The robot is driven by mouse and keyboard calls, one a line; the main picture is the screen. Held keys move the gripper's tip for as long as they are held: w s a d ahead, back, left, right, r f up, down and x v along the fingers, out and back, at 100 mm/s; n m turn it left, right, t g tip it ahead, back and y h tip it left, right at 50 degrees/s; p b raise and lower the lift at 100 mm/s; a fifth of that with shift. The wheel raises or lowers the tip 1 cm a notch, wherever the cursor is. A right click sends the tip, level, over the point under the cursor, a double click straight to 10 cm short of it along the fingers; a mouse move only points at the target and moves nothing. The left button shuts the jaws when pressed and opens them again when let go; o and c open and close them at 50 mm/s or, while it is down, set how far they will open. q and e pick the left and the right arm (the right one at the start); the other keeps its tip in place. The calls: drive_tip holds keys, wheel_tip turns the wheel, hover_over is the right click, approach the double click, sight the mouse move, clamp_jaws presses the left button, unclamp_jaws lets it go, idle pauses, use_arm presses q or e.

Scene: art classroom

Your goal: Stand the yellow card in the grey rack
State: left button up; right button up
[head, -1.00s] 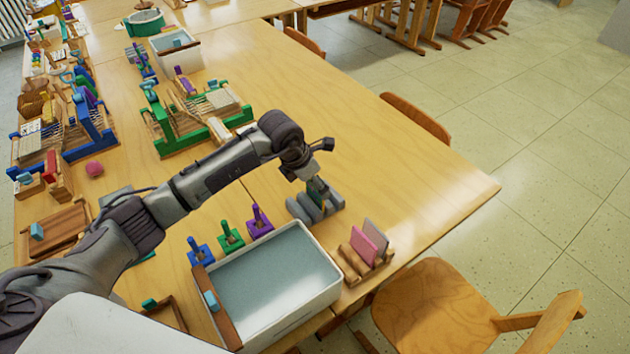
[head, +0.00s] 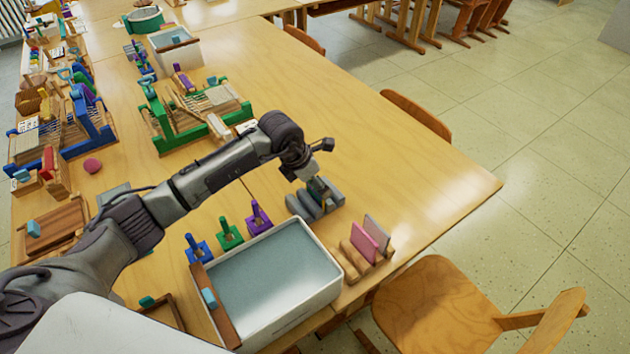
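The grey rack (head: 301,207) stands on the table behind the white tub, with thick rounded ridges and slots. My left gripper (head: 316,187) points down right over the rack's slots. A small dark teal piece with a brownish edge shows at its fingertips, down among the ridges; I cannot tell whether it is a card or part of the fingers. No clearly yellow card shows. The fingers are too small and partly hidden to tell open from shut. My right gripper is not in view.
A wooden rack (head: 355,262) to the right holds a pink card (head: 364,245) and a grey card (head: 377,232). A white tub (head: 330,292) and blue, green and purple handled tools (head: 230,236) stand near the grey rack. The table right of the rack is clear.

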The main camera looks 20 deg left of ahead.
use_arm(q)
drive_tip(key=o, duration=0.7)
drive_tip(key=v, duration=1.2)
idle(0.4)
